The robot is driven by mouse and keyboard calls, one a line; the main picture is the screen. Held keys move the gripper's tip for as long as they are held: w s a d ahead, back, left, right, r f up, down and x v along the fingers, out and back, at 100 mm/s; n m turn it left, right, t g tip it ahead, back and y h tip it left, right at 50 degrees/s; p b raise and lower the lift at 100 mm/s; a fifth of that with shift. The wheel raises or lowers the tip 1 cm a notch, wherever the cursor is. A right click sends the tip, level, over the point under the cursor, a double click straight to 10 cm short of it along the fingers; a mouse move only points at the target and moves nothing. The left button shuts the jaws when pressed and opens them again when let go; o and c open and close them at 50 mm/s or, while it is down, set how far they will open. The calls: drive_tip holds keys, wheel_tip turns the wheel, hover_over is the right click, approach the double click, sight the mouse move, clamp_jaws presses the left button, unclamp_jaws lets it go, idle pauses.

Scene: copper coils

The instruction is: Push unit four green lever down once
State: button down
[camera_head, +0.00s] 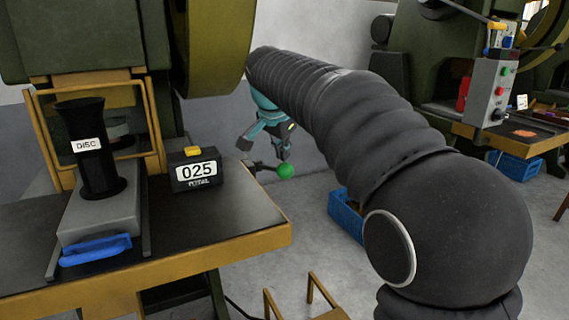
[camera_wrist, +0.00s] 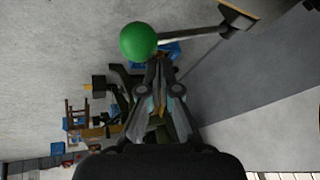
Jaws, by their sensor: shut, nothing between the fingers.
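The green lever is a bright green ball (camera_head: 286,171) on a dark rod, which sticks out to the right from the machine behind the work table. In the wrist view the green ball (camera_wrist: 138,41) is by the fingertips, slightly to their left, with its rod running to the upper right. My gripper (camera_head: 283,157) points downward with its tips just above the ball in the head view. My gripper (camera_wrist: 160,58) is shut and empty. I cannot tell whether the tips touch the ball. No unit number is readable.
The work table (camera_head: 240,240) holds a black counter (camera_head: 195,172) reading 025, a black DISC holder (camera_head: 95,150) and a blue handle (camera_head: 96,249). A blue crate (camera_head: 345,218) stands on the floor, partly behind my arm. Another machine with a grey button box (camera_head: 489,90) stands at right.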

sight(285, 166)
drive_tip(key=shift+s+d+f+b, duration=0.1)
drive_tip(key=shift+s+f+b, duration=0.15)
drive_tip(key=shift+f+b, duration=0.5)
drive_tip(key=shift+s+d+f+b, duration=0.15)
drive_tip(key=shift+s+f+b, duration=0.1)
drive_tip(key=shift+f+b, duration=0.45)
drive_tip(key=shift+s+d+f+b, duration=0.1)
drive_tip(key=shift+s+f+b, duration=0.15)
drive_tip(key=shift+f+b, duration=0.5)
idle(2.4)
idle(0.6)
drive_tip(key=shift+w+a+r+p, duration=0.15)
drive_tip(key=shift+w+r+p, duration=0.15)
drive_tip(key=shift+r+p, duration=0.7)
drive_tip(key=shift+w+a+r+p, duration=0.1)
drive_tip(key=shift+w+r+p, duration=0.25)
drive_tip(key=shift+r+p, duration=0.65)
drive_tip(key=shift+w+a+r+p, duration=0.15)
drive_tip(key=shift+w+r+p, duration=0.15)
drive_tip(key=shift+r+p, duration=0.7)
drive_tip(key=shift+f, duration=0.25)
